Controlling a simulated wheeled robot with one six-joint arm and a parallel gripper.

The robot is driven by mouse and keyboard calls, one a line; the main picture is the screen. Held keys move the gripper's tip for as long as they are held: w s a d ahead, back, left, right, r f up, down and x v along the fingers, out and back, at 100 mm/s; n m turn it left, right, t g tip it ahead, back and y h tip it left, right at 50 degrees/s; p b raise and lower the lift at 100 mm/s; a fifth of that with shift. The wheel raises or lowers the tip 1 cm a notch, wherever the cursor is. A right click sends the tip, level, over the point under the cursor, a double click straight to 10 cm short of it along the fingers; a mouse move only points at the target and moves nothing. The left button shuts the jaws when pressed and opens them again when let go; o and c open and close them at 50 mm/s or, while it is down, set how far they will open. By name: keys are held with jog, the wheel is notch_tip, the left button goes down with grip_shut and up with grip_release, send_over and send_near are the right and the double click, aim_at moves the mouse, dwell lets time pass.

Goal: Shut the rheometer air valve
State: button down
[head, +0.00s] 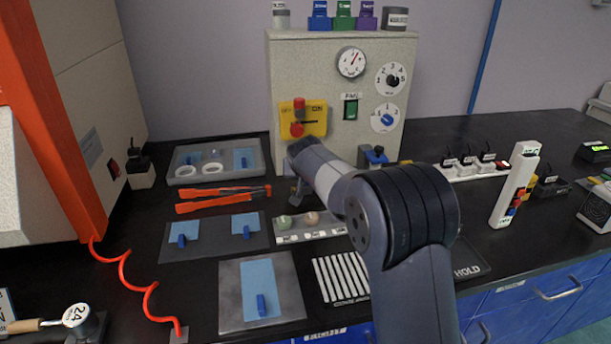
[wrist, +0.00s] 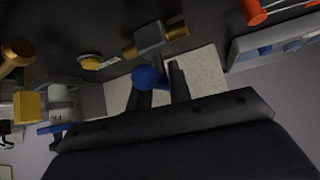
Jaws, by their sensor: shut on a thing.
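The air valve (wrist: 150,38) shows in the wrist view as a grey block with brass fittings at both ends. In the head view my arm reaches to the foot of the rheometer cabinet (head: 290,80) and hides the valve and most of the gripper.
A unit with a blue knob (head: 376,155) stands just right of my wrist. Orange-handled tongs (head: 222,195) and a grey tray (head: 183,173) lie to the left. A rack with small samples (head: 290,238) is in front.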

jog(key=c, duration=2.1)
grip_release()
jog(key=shift+d+f+m+h+b, duration=0.15)
jog(key=shift+d+m+h+b, duration=0.1)
jog(key=shift+m+h+b, duration=0.8)
jog(key=shift+o, duration=1.3)
jog(key=shift+a+m+h, duration=0.1)
jog(key=shift+m+h, duration=0.65)
jog(key=shift+m, duration=0.5)
jog(key=shift+o, duration=0.6)
jog(key=shift+m+g+h, duration=0.5)
jog(key=shift+m, duration=0.2)
jog(key=shift+o, duration=0.9)
jog(key=shift+f+m, duration=0.15)
jog(key=shift+m, duration=0.15)
jog(key=shift+o, duration=0.3)
jog(key=shift+s+h, duration=0.15)
jog(key=shift+h, duration=0.15)
jog(key=shift+c, duration=0.2)
jog(key=shift+a, duration=0.1)
jog(key=o, duration=0.7)
jog(key=shift+r, duration=0.2)
jog(key=shift+a, duration=0.1)
